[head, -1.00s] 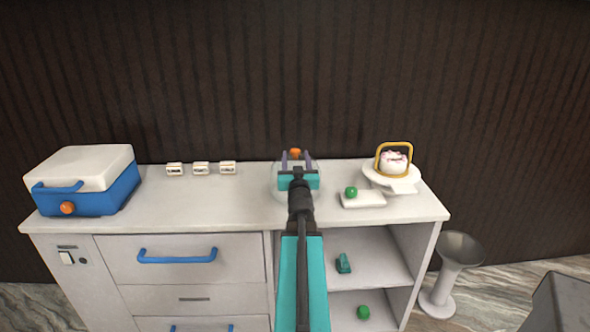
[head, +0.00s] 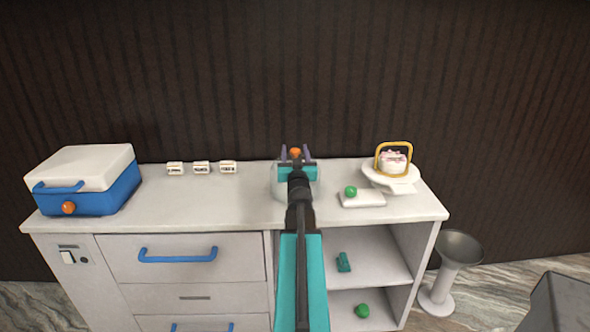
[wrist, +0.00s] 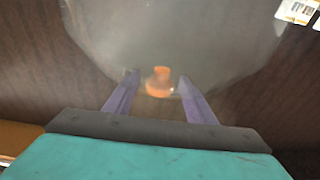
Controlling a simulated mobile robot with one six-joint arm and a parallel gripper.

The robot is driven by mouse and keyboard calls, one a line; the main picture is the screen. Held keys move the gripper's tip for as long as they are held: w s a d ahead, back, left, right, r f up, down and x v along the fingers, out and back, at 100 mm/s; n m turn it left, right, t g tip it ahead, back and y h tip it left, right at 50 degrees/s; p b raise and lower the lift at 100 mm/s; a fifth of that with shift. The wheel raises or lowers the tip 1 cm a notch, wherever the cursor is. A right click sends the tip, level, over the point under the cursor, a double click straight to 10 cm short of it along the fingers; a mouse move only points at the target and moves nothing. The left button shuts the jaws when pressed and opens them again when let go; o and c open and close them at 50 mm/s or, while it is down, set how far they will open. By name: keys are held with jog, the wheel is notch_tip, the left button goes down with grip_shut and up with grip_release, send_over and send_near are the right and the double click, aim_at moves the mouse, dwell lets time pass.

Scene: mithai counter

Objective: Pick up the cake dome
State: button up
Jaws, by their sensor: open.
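The cake dome (head: 278,185) is a clear, see-through cover on the counter, mostly hidden behind my gripper in the head view. Its orange knob (head: 295,153) shows between my fingertips there. I cannot tell whether either finger touches the knob.
Three small labelled blocks (head: 201,168) stand left of the dome. A blue and white cooler box (head: 97,195) is at the far left. A white board with a green ball (head: 351,191) and a cake stand (head: 405,187) with a gold-handled item are to the right.

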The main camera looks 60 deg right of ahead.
grip_shut()
jog(key=shift+r, duration=0.2)
dwell(0.3)
